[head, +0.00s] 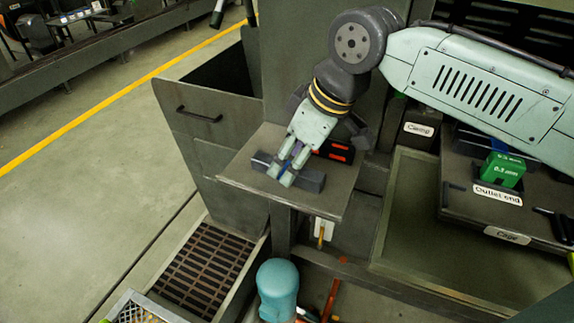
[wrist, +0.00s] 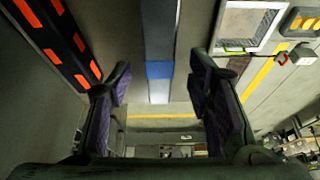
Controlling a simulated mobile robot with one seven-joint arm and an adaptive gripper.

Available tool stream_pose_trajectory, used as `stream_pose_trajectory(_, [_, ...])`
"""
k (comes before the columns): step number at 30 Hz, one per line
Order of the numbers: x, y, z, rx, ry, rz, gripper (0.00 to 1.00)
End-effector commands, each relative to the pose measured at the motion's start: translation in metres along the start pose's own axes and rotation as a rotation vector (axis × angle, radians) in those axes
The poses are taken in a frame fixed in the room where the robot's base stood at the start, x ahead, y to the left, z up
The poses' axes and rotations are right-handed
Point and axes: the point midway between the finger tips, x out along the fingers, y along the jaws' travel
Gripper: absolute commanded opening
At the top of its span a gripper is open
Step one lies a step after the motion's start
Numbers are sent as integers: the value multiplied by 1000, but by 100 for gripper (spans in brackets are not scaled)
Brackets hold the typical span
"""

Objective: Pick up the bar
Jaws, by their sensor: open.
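The bar (head: 312,181) is a dark grey block lying flat on a small shelf plate (head: 240,178) in the head view. My gripper (head: 281,176) is over its middle, pointing down, and covers part of it. In the wrist view the bar (wrist: 160,70) is a grey strip with a blue band. It runs up the picture between my two open fingers, with a gap on each side. My gripper (wrist: 159,86) holds nothing. I cannot tell how far the fingertips are above the shelf.
A black piece with orange marks (head: 333,150) lies beside the bar, and also shows in the wrist view (wrist: 58,40). A green box (head: 503,170) stands on the right-hand bench. A grey bin with a handle (head: 200,116) is behind left.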

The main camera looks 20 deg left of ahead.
Motion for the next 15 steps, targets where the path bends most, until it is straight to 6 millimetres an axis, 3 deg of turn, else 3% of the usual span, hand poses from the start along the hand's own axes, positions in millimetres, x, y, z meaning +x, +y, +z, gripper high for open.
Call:
stream_pose_trajectory(4, [13, 0, 0, -1, -1, 0, 47])
stream_pose_trajectory(11, [14, 0, 0, -1, 2, 0, 47])
stream_pose_trajectory(15, [14, 0, 0, -1, 2, 0, 37])
